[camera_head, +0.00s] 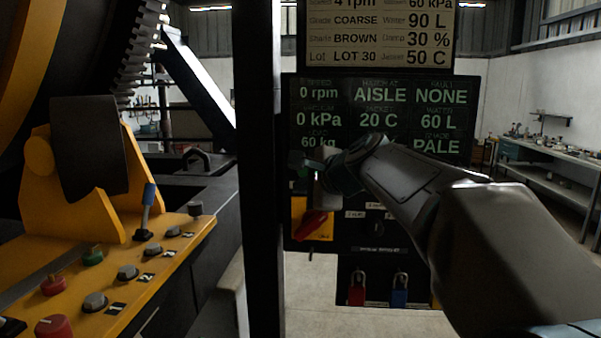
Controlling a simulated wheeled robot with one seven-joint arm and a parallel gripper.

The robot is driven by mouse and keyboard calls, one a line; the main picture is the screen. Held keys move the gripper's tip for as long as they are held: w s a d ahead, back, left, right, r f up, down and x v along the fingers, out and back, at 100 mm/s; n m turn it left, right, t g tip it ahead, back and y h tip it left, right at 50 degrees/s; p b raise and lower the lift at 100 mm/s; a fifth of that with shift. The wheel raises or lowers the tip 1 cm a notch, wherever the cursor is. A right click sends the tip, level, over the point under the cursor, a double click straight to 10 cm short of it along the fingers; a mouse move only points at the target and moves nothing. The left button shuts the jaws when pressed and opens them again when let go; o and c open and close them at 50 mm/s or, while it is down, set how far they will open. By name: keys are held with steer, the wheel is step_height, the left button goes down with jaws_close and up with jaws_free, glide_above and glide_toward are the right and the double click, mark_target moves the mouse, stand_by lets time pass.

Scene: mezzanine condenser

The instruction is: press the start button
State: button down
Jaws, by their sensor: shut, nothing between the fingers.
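A green button (93,256) sits on the sloped yellow console (190,238) at the lower left; I cannot read a label that names it the start button. A red button (53,285) is nearer on the same console, with a larger red knob (54,326) at the front edge. My gripper (318,190) is shut and empty, small and dark in front of the left part of the display panel, just above a red rotary handle (313,222) on a yellow plate. It is well to the right of the console. I cannot tell whether it touches the panel.
A dark upright post (262,200) stands between console and panel (450,112). The console also bears a blue-tipped lever (149,196) and several grey buttons. Red (357,290) and blue (399,291) padlocks hang below the panel. A workbench (550,175) stands at right.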

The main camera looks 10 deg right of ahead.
steer(key=w+d+p, duration=0.2)
steer(key=w, duration=0.6)
steer(key=shift+w+d, duration=0.15)
steer(key=shift+d, duration=0.15)
steer(key=shift+w, duration=0.1)
stand_by(1.7)
steer(key=shift+w+d, duration=0.1)
steer(key=shift+w, duration=0.25)
